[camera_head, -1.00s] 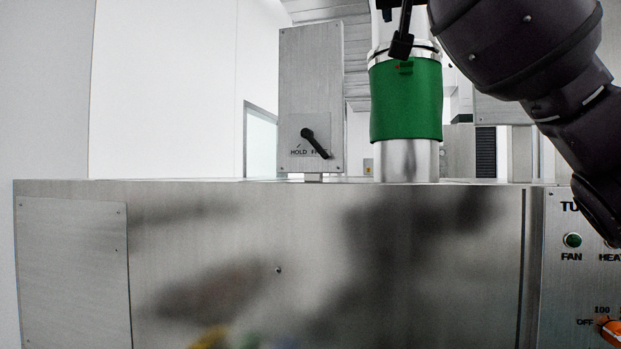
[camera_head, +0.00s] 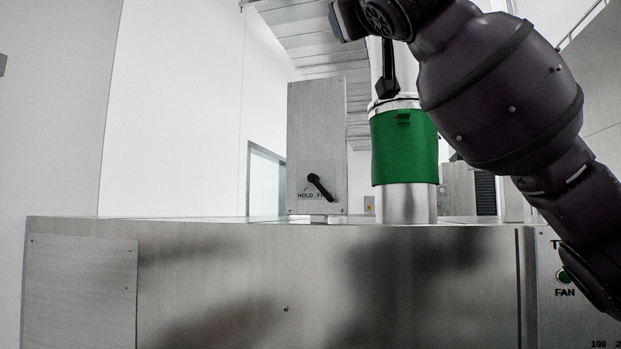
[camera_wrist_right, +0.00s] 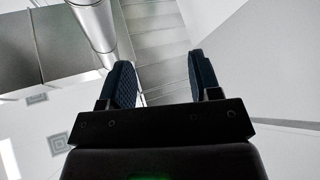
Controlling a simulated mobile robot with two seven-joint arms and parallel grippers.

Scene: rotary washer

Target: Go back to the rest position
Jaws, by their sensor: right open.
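My right arm comes in from the right in the head view and reaches up to the top edge, in front of the machine. Its wrist end is at the top centre, partly cut off by the frame. In the right wrist view my right gripper (camera_wrist_right: 160,68) has its two dark blue fingers apart, with nothing between them. It points up toward the ceiling (camera_wrist_right: 155,35). My left gripper is in neither view.
A wide steel machine (camera_head: 290,285) fills the lower head view. On it stand a HOLD panel (camera_head: 310,125) with a black lever (camera_head: 320,187) and a green-wrapped cylinder (camera_head: 404,150), partly behind my arm. A pipe (camera_wrist_right: 97,25) shows in the wrist view.

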